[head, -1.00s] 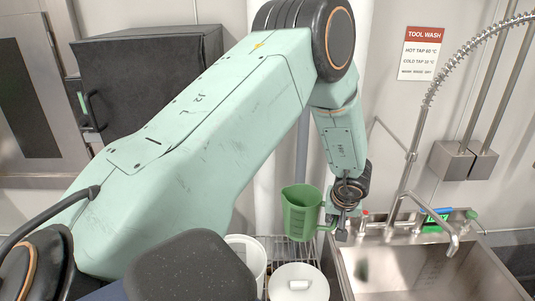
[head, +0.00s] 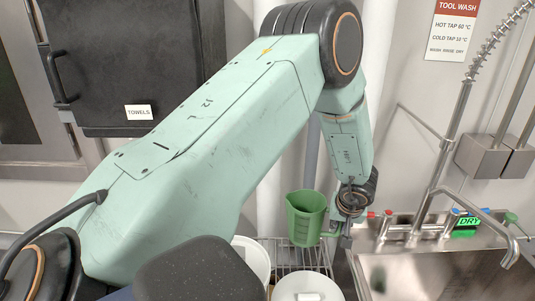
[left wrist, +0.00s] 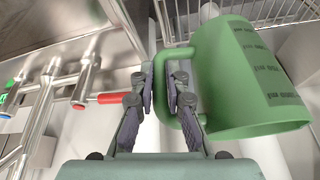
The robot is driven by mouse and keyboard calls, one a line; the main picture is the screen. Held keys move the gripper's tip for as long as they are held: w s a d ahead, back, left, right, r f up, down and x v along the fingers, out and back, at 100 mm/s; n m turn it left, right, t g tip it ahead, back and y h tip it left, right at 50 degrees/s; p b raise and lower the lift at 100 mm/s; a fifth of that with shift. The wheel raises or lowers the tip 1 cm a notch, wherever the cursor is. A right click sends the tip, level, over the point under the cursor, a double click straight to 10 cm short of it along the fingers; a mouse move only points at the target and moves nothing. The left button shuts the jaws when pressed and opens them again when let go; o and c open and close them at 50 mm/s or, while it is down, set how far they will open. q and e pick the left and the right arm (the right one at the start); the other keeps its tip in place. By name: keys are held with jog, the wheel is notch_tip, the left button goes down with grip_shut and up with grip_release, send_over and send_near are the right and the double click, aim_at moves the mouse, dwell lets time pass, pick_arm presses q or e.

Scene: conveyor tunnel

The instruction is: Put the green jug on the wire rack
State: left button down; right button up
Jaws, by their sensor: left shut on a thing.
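The green jug (head: 305,217) is upright with its open top up, in the middle of the head view. My left gripper (head: 340,238) is shut on the jug's handle, on the jug's right side. In the left wrist view the handle lies between the two fingers of the gripper (left wrist: 170,82), and the jug's body (left wrist: 240,75) is to their right. The wire rack (head: 318,252) shows behind and below the jug. I cannot tell whether the jug touches it. It also shows at the top of the left wrist view (left wrist: 270,10). My right gripper is not in view.
White containers (head: 253,258), one with a lid (head: 308,287), stand at the near side of the rack. A steel sink (head: 440,275) with a tap (head: 480,222) is to the right. A dark towel cabinet (head: 140,70) hangs at the left.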

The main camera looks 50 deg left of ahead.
pick_arm(q)
jog(key=f+b, duration=0.1)
jog(key=f, duration=0.2)
jog(key=f+b, duration=0.1)
jog(key=f, duration=0.2)
jog(key=f+b, duration=0.2)
jog(key=f, duration=0.2)
jog(key=shift+d, duration=0.4)
jog(key=shift+w+a+f, duration=0.1)
jog(key=shift+a+f, duration=0.1)
jog(key=shift+d+f, duration=0.1)
jog(key=shift+d, duration=0.1)
jog(key=c, duration=1.7)
grip_release()
jog(key=o, duration=0.4)
jog(key=shift+a+f, duration=0.15)
jog(key=shift+c, duration=0.2)
